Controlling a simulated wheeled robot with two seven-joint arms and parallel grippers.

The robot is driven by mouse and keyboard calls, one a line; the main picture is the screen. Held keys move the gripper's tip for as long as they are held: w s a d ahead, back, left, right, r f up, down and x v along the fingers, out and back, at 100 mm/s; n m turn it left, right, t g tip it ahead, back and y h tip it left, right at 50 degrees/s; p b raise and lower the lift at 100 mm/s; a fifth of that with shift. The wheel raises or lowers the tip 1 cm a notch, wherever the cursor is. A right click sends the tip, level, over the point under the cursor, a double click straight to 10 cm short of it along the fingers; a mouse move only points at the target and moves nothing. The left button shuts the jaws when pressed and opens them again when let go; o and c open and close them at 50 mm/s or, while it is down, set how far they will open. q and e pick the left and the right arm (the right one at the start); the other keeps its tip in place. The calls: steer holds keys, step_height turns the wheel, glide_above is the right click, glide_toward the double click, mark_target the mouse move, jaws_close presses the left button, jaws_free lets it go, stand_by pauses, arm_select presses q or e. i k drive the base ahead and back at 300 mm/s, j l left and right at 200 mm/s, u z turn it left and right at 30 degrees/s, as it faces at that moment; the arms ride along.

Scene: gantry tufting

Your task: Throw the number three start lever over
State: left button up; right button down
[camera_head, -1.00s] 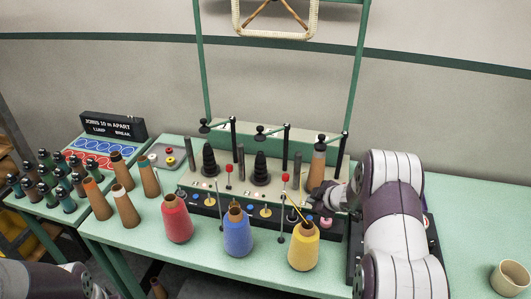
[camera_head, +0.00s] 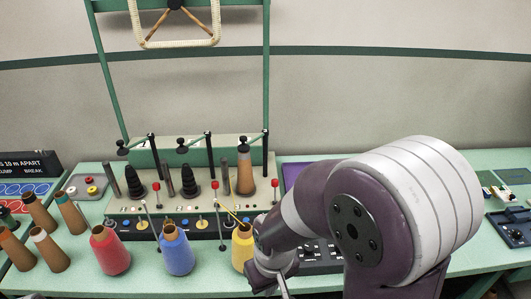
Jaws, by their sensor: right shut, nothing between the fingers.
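The winding machine (camera_head: 190,202) stands on the green bench with three stations in a row. Three red-knobbed levers rise along it: a left one (camera_head: 156,187), a middle one (camera_head: 215,186) and a right one (camera_head: 274,184), which is third from the left. I cannot read station numbers. The right lever's knob is clear and its stem looks about upright; its foot is close to my arm. My right gripper (camera_head: 283,289) is shut and empty, low at the bottom edge, in front of the machine and apart from that lever. Its tips are partly cut off. My left gripper is out of view.
Red (camera_head: 110,251), blue (camera_head: 177,252) and yellow (camera_head: 242,247) yarn cones stand before the machine; my right arm partly hides the yellow one. Brown empty cones (camera_head: 49,249) stand at left. A green frame (camera_head: 267,80) rises behind. Control boxes (camera_head: 510,228) lie at far right.

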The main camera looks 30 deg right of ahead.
mark_target(274, 183)
steer(key=z, duration=1)
